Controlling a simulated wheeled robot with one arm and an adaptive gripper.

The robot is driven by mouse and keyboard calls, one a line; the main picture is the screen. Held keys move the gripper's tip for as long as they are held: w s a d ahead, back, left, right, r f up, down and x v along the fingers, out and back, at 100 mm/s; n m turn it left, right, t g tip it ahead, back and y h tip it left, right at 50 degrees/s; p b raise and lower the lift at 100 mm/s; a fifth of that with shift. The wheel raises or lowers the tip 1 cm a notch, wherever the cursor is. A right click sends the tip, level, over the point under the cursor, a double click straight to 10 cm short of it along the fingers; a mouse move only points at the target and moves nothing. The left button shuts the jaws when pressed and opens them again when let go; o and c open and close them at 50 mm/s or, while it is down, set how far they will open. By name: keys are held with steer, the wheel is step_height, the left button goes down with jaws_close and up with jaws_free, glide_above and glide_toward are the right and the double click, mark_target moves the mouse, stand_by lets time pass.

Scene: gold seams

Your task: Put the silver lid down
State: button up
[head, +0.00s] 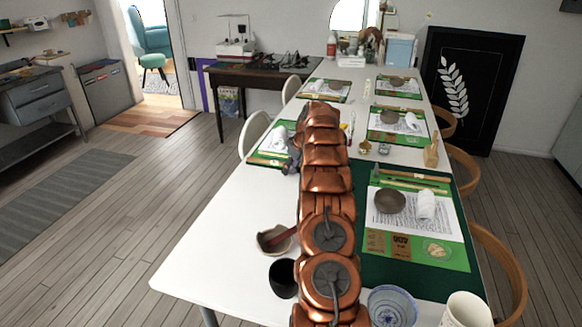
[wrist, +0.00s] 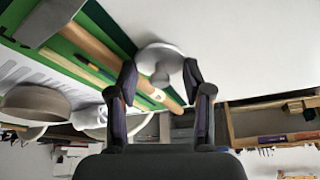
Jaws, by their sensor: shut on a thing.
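My gripper (wrist: 160,72) shows in the wrist view with its two dark fingers on either side of a pale silver round thing, the silver lid (wrist: 160,52). The fingers are shut on it. Behind the lid are a green mat with wooden tools and the white tabletop. I cannot tell whether the lid touches the surface. In the head view my copper arm reaches along the table, and part of the dark gripper (head: 291,163) shows left of it, by the left place setting. The lid cannot be made out there.
The long white table (head: 215,240) has green place mats with bowls and white rolls. A small gold pot (head: 365,147) and a small silver piece (head: 383,150) stand right of my arm. A bowl (head: 275,238), black cup (head: 283,278) and blue glass (head: 392,306) are near. The left front is clear.

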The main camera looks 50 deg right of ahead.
steer(key=shift+f+b, duration=0.4)
steer(key=shift+f, duration=0.15)
steer(key=o, duration=0.7)
steer(key=shift+o, duration=0.2)
steer(key=shift+r, duration=0.1)
